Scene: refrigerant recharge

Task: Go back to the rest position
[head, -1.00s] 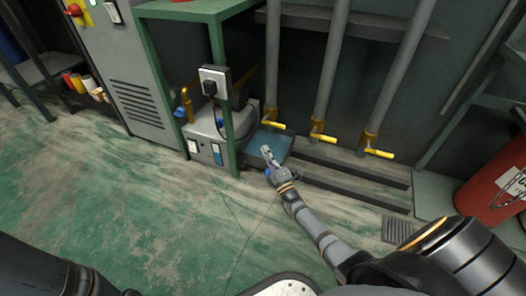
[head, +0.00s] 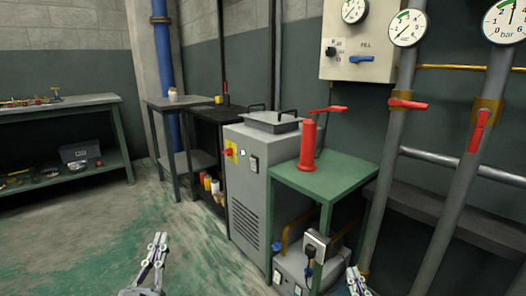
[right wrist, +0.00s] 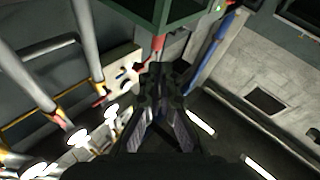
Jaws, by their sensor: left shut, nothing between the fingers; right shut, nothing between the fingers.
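My left gripper (head: 158,247) shows at the lower left of the head view, pointing up over the green floor, shut and empty. My right gripper (head: 353,273) shows at the bottom edge, right of the pump unit (head: 296,268), with most of its arm out of view. In the right wrist view my right gripper's dark fingers (right wrist: 165,72) are together with nothing between them. Both grippers appear apart from the things around them.
A green stand (head: 335,180) carrying a red cylinder (head: 308,148) stands beside a grey cabinet (head: 262,185). Pipes with red valve handles (head: 408,104) and gauges (head: 407,28) are at right. A workbench (head: 70,105) is at far left. Floor (head: 90,235) at lower left is clear.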

